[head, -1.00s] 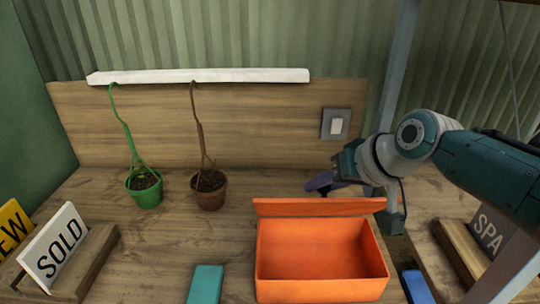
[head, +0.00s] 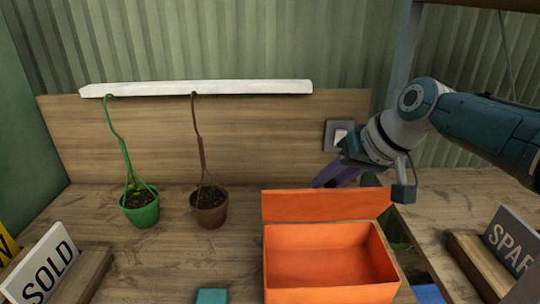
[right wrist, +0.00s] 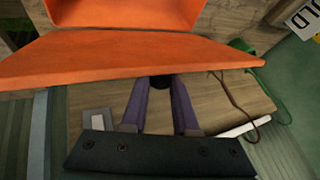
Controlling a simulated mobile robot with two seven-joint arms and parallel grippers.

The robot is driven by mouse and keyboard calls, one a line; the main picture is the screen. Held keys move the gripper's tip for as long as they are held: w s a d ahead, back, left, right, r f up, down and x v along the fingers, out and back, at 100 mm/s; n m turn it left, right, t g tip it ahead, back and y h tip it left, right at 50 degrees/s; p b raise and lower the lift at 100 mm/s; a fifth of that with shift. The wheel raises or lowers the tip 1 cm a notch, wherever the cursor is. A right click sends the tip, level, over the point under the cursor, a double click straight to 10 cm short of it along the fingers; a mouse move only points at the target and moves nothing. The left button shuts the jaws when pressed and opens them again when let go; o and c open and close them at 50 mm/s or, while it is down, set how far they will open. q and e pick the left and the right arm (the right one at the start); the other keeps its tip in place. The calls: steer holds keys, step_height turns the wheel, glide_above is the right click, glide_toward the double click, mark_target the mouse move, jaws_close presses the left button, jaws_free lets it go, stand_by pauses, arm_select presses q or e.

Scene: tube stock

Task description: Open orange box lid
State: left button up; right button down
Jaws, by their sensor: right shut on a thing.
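The orange box (head: 330,296) stands open on the bench, its empty inside showing in the head view. Its orange lid (head: 325,207) stands raised along the back edge, roughly upright; the lid also spans the right wrist view (right wrist: 130,56). My right gripper (head: 322,182) is behind the lid, partly hidden by it in the head view. In the right wrist view its purple fingers (right wrist: 161,86) are closed around a small dark knob at the lid, with a gap between them further back. My left gripper is not in view.
A green pot (head: 140,208) and a brown pot (head: 209,208) with hooked stems stand left of the box. A wall switch (head: 340,135) is close behind my right gripper. A SOLD sign (head: 48,268) is at the left, a SPA sign (head: 510,240) at the right.

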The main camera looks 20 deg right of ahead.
mark_target(354, 190)
stand_by(0.5)
steer(key=c, duration=0.7)
jaws_free()
steer(key=shift+s+d+r+p, duration=0.15)
steer(key=shift+s+r+p, duration=0.05)
steer(key=shift+r+p, duration=0.2)
steer(key=p+v, duration=0.2)
steer(key=v, duration=0.5)
steer(key=shift+s+r, duration=0.1)
steer(key=shift+v, duration=0.9)
